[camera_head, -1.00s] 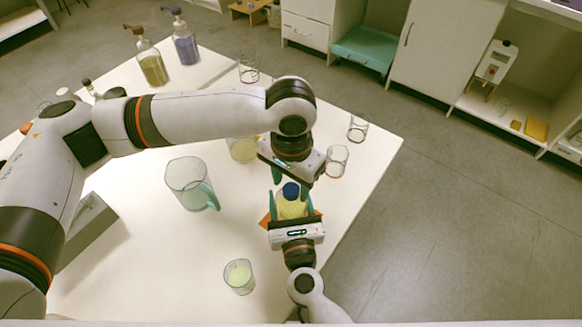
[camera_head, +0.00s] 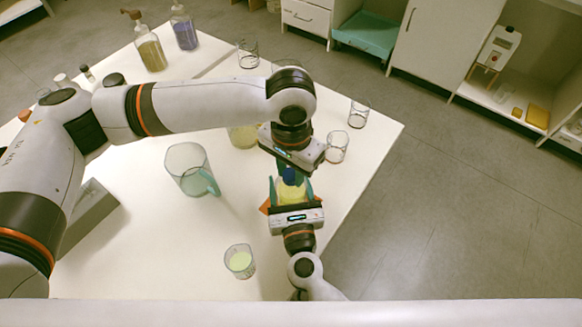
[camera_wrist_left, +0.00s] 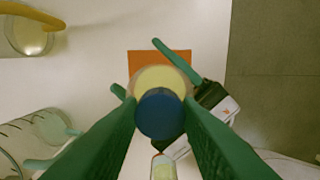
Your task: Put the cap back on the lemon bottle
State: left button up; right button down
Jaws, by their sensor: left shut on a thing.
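The lemon bottle (camera_head: 291,194) is a small yellow bottle, upright over an orange mat (camera_wrist_left: 160,58) near the table's right side. The dark blue cap (camera_head: 292,177) is over the bottle's mouth; I cannot tell whether it is seated. My left gripper (camera_head: 292,172) points down from above and is shut on the cap, which also shows between its green fingers in the left wrist view (camera_wrist_left: 159,114). My right gripper (camera_head: 290,192) comes from the front, its teal fingers on both sides of the bottle body, shut on it. The bottle's neck is hidden by the cap.
A clear pitcher (camera_head: 188,172) with a teal handle stands left of the bottle. A small glass (camera_head: 240,262) of pale green liquid is in front. Empty glasses (camera_head: 337,148) stand behind to the right. Pump bottles (camera_head: 150,52) are at the back left. The table's right edge is close.

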pick_arm(q)
jog(key=o, duration=1.2)
jog(key=shift+c, duration=0.2)
notch_tip(320, 180, up, 12)
pick_arm(e)
jog(key=shift+c, duration=1.3)
grip_release()
